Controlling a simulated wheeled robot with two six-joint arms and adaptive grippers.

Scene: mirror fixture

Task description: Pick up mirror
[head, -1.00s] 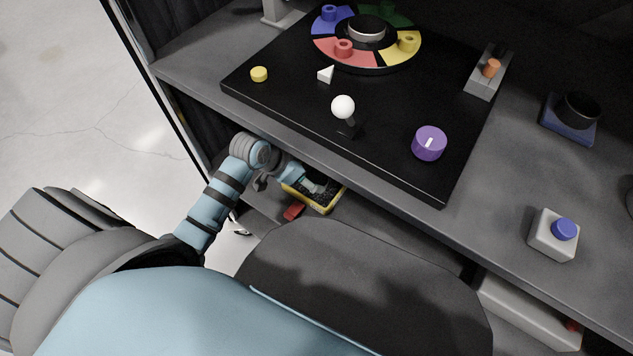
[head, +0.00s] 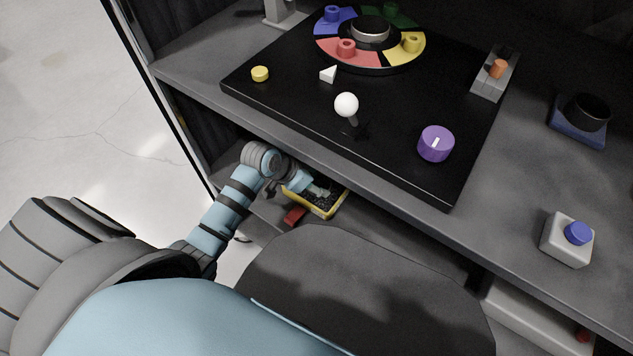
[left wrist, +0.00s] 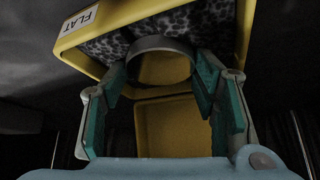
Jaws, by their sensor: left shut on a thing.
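The mirror (left wrist: 163,68) looks like a round disc with a grey rim and a yellowish face in the left wrist view. My left gripper (left wrist: 160,74) is shut on it, with one teal-padded finger at each side of the rim. Behind it is a yellow tray (left wrist: 243,30) lined with dark speckled foam and labelled FLAT. In the head view, my left gripper (head: 318,190) reaches under the tabletop into the yellow tray (head: 310,206) on a lower shelf. The mirror cannot be made out there. My right gripper is not in view.
The tabletop edge (head: 300,152) overhangs the lower shelf close to my left arm. A red object (head: 293,216) lies beside the tray. On top is a black board (head: 290,95) with a coloured wheel, a white ball knob and a purple dial (head: 435,144). A blue-button box (head: 567,240) stands right.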

